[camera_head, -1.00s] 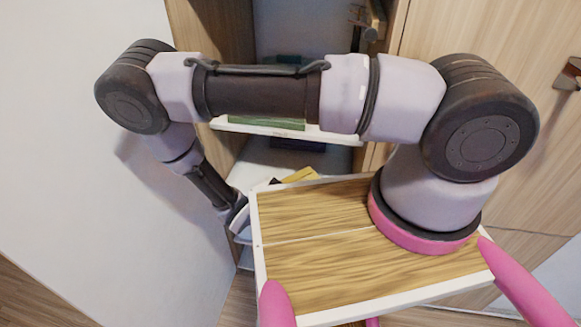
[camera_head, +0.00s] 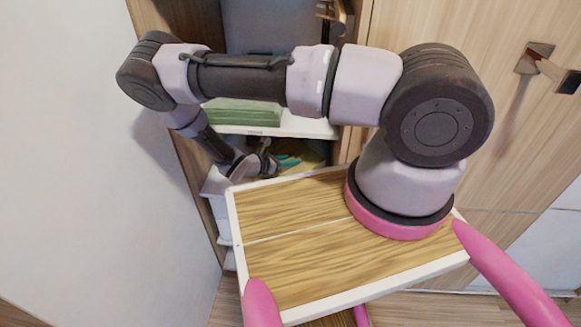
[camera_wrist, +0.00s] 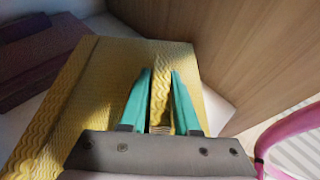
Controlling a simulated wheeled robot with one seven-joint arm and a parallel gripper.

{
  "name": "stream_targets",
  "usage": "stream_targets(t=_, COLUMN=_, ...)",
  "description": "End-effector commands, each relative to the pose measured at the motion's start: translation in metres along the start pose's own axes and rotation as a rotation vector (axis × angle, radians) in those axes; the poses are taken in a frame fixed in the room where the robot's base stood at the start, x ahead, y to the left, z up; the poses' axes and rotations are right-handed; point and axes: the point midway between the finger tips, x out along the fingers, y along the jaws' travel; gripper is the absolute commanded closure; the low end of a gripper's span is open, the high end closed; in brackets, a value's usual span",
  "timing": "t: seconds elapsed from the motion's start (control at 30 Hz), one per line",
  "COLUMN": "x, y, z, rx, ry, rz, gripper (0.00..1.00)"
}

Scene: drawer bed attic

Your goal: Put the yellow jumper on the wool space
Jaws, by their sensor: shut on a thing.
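The yellow jumper (camera_wrist: 105,75) is a flat folded block with a knit pattern, filling the middle of the wrist view. My gripper (camera_wrist: 161,80) has two teal fingers closed on a ridge of the yellow jumper. In the head view my gripper (camera_head: 288,160) is at the lower shelf of the open cupboard, with the yellow jumper (camera_head: 312,157) just showing beside it. Most of the jumper is hidden there by my arm and my wooden tray. I see no label that marks the wool space.
A green folded stack (camera_head: 240,112) lies on the white shelf (camera_head: 300,125) above. Dark purplish folded items (camera_wrist: 40,60) lie left of the jumper. A wooden panel (camera_wrist: 240,50) stands close on its right. A cupboard door with a handle (camera_head: 540,62) is at right.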

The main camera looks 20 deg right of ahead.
Motion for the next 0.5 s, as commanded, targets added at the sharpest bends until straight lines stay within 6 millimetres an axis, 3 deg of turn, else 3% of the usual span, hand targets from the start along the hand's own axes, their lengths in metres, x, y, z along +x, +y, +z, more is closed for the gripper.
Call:
stream_targets(t=0.2, x=0.015, y=0.002, z=-0.027, rx=0.001, ry=-0.002, rz=0.001, gripper=1.00)
stream_targets(t=0.5, x=0.016, y=0.002, z=-0.031, rx=0.002, ry=-0.002, rz=0.000, gripper=1.00)
